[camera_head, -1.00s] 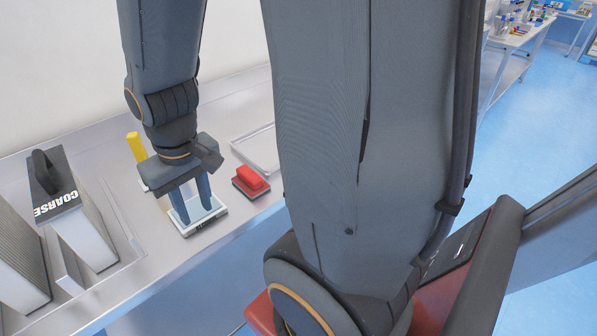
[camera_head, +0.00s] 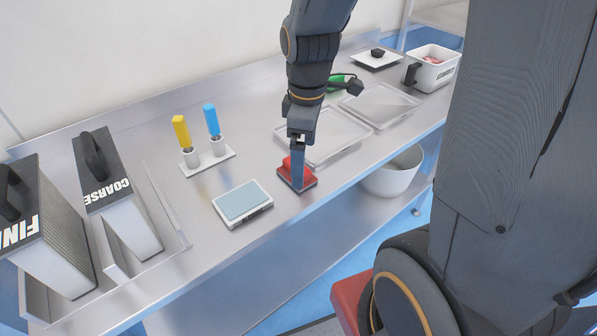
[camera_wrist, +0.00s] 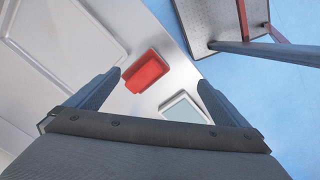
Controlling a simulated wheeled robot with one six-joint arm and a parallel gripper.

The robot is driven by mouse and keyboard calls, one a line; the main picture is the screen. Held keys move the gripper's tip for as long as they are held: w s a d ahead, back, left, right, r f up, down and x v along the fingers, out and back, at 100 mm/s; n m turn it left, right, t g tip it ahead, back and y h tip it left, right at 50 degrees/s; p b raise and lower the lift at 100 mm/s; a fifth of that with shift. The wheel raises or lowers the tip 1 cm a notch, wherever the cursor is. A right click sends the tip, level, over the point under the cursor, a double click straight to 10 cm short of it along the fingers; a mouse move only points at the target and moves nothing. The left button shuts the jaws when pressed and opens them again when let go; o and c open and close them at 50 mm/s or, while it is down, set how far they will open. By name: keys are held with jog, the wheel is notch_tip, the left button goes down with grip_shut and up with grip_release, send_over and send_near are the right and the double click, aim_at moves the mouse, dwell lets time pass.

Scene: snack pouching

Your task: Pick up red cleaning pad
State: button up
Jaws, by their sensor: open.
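The red cleaning pad (camera_head: 310,174), a red block on a dark base, lies on the metal counter near its front edge. My gripper (camera_head: 298,186) is over the pad in the head view, and its fingers hide part of it. In the wrist view the pad (camera_wrist: 145,71) shows whole, between and beyond the fingertips of my gripper (camera_wrist: 159,78), nearer the left one. The fingers are spread open with nothing between them. I cannot tell the exact height of the fingertips above the pad.
A white scale (camera_head: 243,203) lies left of the pad. A holder (camera_head: 206,162) with yellow- and blue-handled tools stands behind. An empty metal tray (camera_head: 340,146) is close on the right. Large graters (camera_head: 118,205) stand at left. A white bin (camera_head: 394,172) sits below the counter.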

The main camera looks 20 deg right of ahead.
jog(key=w+n, duration=0.1)
jog(key=n, duration=0.1)
jog(key=w+n, duration=0.1)
jog(key=n, duration=0.1)
jog(key=w+n, duration=0.1)
jog(key=n, duration=0.1)
jog(key=shift+d+n, duration=0.2)
jog(key=shift+n, duration=0.2)
jog(key=n, duration=0.1)
jog(key=w+n, duration=0.1)
jog(key=n, duration=0.1)
jog(key=shift+g, duration=0.3)
notch_tip(320, 180, down, 2)
jog(key=shift+f, duration=0.1)
jog(key=shift+w+a+f+p, duration=0.15)
jog(key=shift+f+p, duration=0.45)
jog(key=shift+f, duration=0.8)
jog(key=shift+w+a+f+p, duration=0.15)
jog(key=shift+f+p, duration=0.4)
jog(key=shift+f, duration=0.8)
jog(key=shift+s, duration=0.1)
jog(key=c, duration=1.3)
jog(key=shift+r+b, duration=1.05)
jog(key=shift+r, duration=4)
